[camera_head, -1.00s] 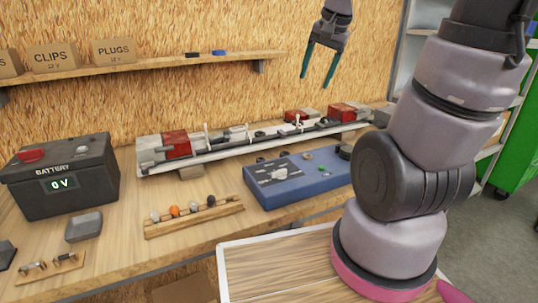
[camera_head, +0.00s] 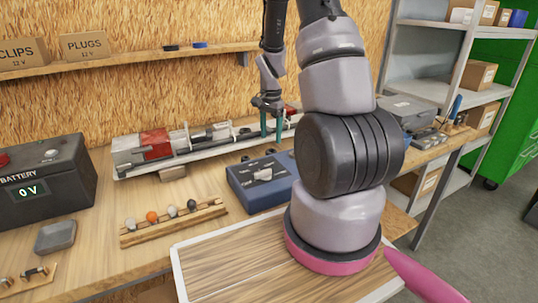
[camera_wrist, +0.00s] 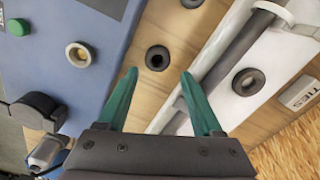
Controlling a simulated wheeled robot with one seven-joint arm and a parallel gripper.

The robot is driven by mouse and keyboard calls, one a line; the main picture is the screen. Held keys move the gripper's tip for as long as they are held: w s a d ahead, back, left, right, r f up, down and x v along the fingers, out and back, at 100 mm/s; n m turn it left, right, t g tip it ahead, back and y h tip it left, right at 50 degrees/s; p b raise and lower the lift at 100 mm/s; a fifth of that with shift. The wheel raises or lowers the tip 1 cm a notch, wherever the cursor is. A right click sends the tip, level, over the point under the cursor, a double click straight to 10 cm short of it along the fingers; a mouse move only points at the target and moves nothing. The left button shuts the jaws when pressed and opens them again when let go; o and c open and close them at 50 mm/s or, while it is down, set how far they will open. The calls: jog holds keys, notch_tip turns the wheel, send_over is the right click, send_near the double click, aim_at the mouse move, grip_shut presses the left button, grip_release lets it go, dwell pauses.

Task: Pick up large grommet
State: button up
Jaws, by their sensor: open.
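My gripper (camera_wrist: 160,72) is open and empty, its two green fingers pointing down; it also shows in the head view (camera_head: 271,138), behind the blue box. In the wrist view a black ring-shaped grommet (camera_wrist: 157,46) lies on bare wood between the blue box and the white rail, just beyond the gap between my fingertips. A second dark ring (camera_wrist: 239,81) sits on the white rail (camera_wrist: 225,98), right of my right finger. I cannot tell from the frames which ring is the large one. In the head view my arm hides part of this area.
The blue box (camera_head: 243,187) carries a pale ring (camera_wrist: 69,54) and a green button (camera_wrist: 18,27). A wooden rack (camera_head: 172,230) with several small parts and a battery (camera_head: 50,195) stand to the left. Shelves (camera_head: 425,70) stand at the right.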

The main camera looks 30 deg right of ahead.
aim_at(271, 150)
jog(key=f, duration=0.7)
jog(key=shift+s, duration=0.2)
jog(key=c, duration=0.7)
